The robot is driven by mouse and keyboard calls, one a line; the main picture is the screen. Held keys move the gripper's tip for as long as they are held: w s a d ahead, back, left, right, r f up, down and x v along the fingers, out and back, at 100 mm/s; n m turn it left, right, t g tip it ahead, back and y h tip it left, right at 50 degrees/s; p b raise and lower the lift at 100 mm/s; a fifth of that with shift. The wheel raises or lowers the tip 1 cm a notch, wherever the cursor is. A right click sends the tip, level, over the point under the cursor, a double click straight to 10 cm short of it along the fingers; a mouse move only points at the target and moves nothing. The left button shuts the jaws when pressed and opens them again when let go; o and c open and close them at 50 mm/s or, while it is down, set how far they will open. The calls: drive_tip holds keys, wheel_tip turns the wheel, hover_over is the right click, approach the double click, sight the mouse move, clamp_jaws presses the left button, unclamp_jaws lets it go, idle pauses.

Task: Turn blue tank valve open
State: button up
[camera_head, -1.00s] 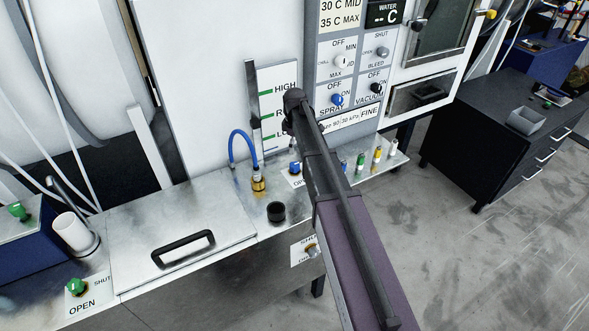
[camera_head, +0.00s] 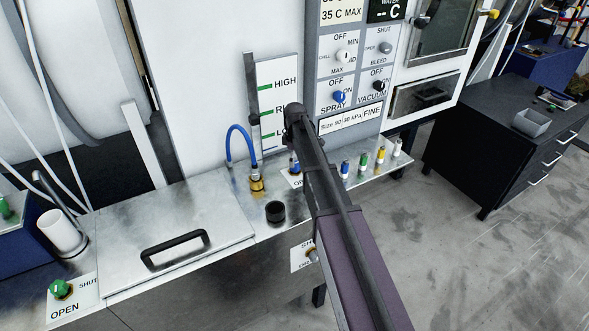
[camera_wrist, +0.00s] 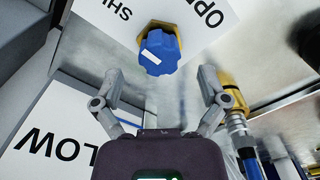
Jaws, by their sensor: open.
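The blue tank valve is a blue knob (camera_wrist: 160,52) with a white mark on a brass fitting, seen in the upper middle of the wrist view. Its white label plate (camera_wrist: 105,25) reads OPEN and SHUT, upside down there. My gripper (camera_wrist: 159,78) is open and empty. Its fingertips are spread to either side of the knob's near edge and do not visibly touch it. In the head view the blue knob (camera_head: 294,165) stands on the metal shelf, partly hidden behind my arm, which also hides my gripper.
A brass fitting with a blue hose (camera_head: 256,183) and a black cap (camera_head: 275,211) stand left of the valve. Several coloured small valves (camera_head: 362,162) line the shelf to the right. A control panel (camera_head: 345,70) rises behind. A lidded tank (camera_head: 175,240) is at left.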

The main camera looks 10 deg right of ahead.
drive_tip(key=shift+f+b, duration=1.05)
drive_tip(key=shift+f, duration=0.3)
drive_tip(key=c, duration=1.1)
